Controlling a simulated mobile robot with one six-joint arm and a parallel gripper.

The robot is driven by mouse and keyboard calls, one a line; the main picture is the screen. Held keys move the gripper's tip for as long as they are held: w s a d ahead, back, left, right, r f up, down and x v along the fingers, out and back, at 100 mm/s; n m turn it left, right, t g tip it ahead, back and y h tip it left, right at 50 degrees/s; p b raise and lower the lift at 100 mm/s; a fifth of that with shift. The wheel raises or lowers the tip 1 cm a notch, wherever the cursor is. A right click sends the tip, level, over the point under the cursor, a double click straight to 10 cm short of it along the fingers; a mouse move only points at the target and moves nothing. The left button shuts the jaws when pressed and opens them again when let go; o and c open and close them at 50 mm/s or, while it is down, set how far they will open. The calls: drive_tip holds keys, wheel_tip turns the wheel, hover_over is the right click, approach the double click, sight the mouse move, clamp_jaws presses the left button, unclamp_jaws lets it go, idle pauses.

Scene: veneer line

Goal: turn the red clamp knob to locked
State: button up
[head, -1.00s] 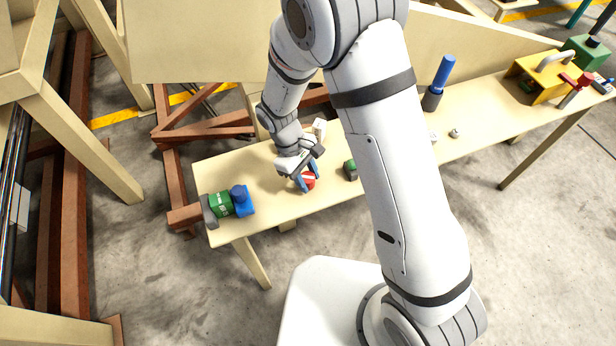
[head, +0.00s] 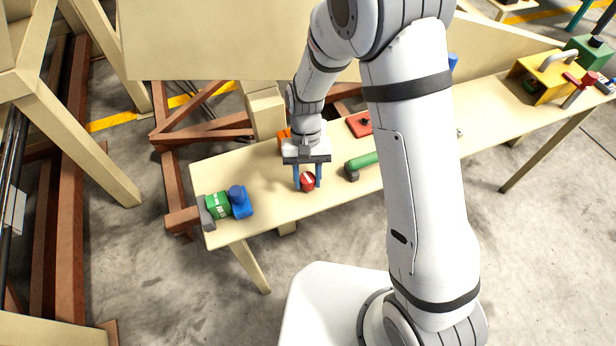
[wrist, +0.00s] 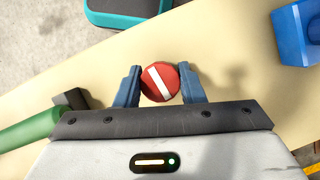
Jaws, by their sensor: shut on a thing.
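The red clamp knob (head: 307,184) is a small round knob with a white stripe across its top, on the pale bench (head: 270,215) near its front edge. In the wrist view the knob (wrist: 160,82) sits between the two blue fingers, its stripe slanting from upper left to lower right. My gripper (head: 308,186) points down over the knob, one finger on each side, and is shut on it; the fingers also show in the wrist view (wrist: 160,74). The knob's base and any lock marking are hidden or too small to tell.
A green and blue device (head: 228,203) stands at the bench's left end. A green cylinder (head: 362,160) lies just right of my gripper. Behind are an orange object (head: 284,136) and a red plate (head: 358,125). A yellow box (head: 542,82) stands far right.

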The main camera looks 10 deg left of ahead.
drive_tip(key=shift+w+m+y, duration=0.1)
drive_tip(key=shift+m+y, duration=0.2)
drive_tip(key=shift+m, duration=0.4)
drive_tip(key=o, duration=1)
drive_tip(key=shift+r, duration=0.1)
drive_tip(key=v, duration=0.7)
drive_tip(key=shift+w+r+b, duration=0.15)
drive_tip(key=shift+r+b, duration=0.1)
drive_tip(key=shift+b, duration=0.1)
